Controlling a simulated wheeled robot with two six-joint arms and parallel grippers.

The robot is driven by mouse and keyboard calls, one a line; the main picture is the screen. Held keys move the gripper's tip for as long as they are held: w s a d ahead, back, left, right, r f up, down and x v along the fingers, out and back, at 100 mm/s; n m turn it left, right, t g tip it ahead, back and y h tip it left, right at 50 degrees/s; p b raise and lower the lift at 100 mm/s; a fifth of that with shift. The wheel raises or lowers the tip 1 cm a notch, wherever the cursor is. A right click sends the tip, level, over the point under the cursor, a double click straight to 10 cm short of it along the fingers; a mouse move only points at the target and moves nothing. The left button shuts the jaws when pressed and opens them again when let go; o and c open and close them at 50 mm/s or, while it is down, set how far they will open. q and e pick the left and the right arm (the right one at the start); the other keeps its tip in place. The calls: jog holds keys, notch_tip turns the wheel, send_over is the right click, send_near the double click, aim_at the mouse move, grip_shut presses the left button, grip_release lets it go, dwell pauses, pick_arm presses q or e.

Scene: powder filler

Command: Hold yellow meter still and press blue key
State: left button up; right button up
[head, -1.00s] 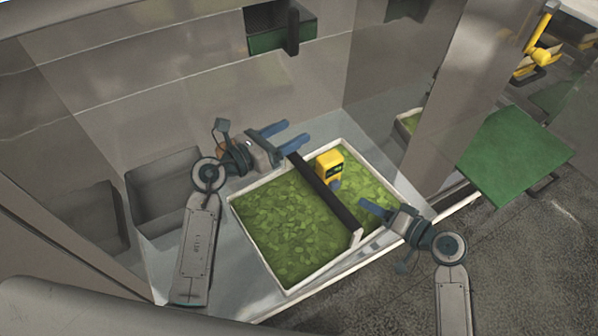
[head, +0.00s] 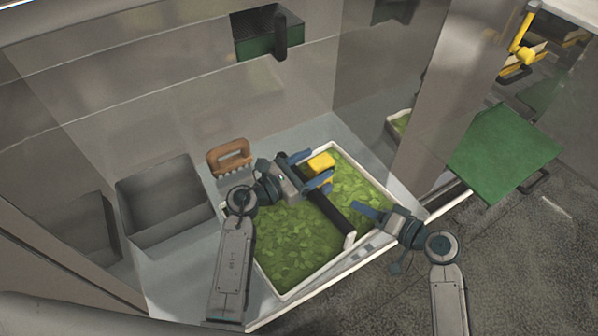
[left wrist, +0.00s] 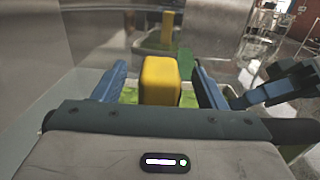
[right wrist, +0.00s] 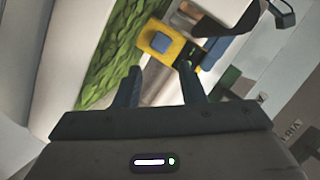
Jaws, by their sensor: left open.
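The yellow meter (head: 321,162) stands at the far side of the leaf-filled tray in the head view. My left gripper (head: 311,170) is open around it, partly covering it. In the left wrist view the meter (left wrist: 160,80) sits between the two open fingers, with a gap on each side. In the right wrist view the meter (right wrist: 173,45) shows tilted, with a blue square key (right wrist: 160,42) on its face. My right gripper (head: 367,213) is near the tray's right side; its fingers (right wrist: 162,85) are apart and empty, pointing toward the meter without touching it.
The white-rimmed tray (head: 312,287) of green leaves has a dark bar (head: 338,224) across it. A grey bin (head: 160,200) stands left, with a brown-handled brush (head: 229,157) behind my left arm. Metal walls surround the back; a green board (head: 505,150) lies right.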

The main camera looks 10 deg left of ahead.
pick_arm(q)
jog(key=shift+w+d, duration=0.45)
jog(key=shift+d, duration=0.05)
jog(key=c, duration=1.2)
pick_arm(e)
jog(key=shift+c, duration=0.5)
grip_shut()
